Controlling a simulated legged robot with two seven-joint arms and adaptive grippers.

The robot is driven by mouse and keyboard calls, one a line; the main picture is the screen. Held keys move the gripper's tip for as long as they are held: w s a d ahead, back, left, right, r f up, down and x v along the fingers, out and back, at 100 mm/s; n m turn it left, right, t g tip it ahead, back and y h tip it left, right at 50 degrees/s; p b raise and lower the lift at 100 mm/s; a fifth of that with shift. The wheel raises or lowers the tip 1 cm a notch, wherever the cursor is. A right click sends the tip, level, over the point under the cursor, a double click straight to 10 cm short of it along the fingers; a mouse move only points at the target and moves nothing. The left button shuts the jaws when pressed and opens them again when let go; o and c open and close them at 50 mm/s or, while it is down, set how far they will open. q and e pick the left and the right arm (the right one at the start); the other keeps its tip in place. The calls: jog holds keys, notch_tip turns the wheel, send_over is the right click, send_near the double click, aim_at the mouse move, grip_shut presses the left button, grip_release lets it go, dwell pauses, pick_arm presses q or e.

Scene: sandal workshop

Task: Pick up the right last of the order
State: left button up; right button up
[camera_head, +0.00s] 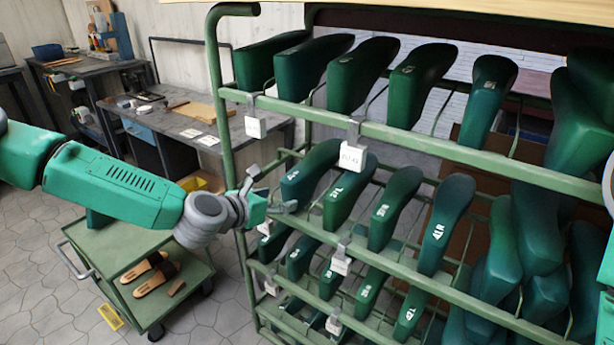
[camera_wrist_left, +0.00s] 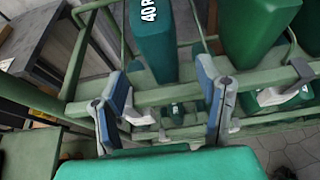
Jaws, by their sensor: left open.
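The rack (camera_head: 400,135) holds several green shoe lasts in tiers. The last nearest my left gripper (camera_head: 273,190) is a dark green one (camera_head: 311,172) at the left end of the middle tier. In the left wrist view a green last (camera_wrist_left: 155,45) marked 40R lies ahead of my open left gripper (camera_wrist_left: 166,88), in line with the gap between the fingers. I cannot tell how far its end reaches between them. Another last marked 41R (camera_head: 443,225) lies farther right on the middle tier. My right gripper is not in view.
White tags hang from the rack rails, one (camera_head: 353,158) on the upper rail. Rack posts and rails stand close around my left gripper. A green cart (camera_head: 185,310) with sandals (camera_head: 155,275) stands at the lower left. A workbench (camera_head: 180,120) stands behind.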

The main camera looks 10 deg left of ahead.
aim_at(289, 198)
pick_arm(q)
jog(key=shift+w+d+f, duration=0.25)
jog(key=shift+w+d, duration=0.15)
jog(key=shift+w, duration=0.15)
jog(key=shift+w+d+f, duration=0.2)
jog(key=shift+w+d, duration=0.2)
jog(key=shift+w, duration=0.15)
jog(key=shift+w+d, duration=0.45)
jog(key=w, duration=0.1)
jog(key=w+f, duration=0.1)
jog(key=w, duration=0.2)
jog(key=shift+w+f, duration=0.25)
jog(key=shift+f, duration=0.15)
jog(key=shift+d, duration=0.2)
jog(key=c, duration=0.4)
jog(key=shift+d+r, duration=0.1)
jog(key=shift+d, duration=0.05)
jog(key=c, duration=0.9)
jog(key=shift+o, duration=0.2)
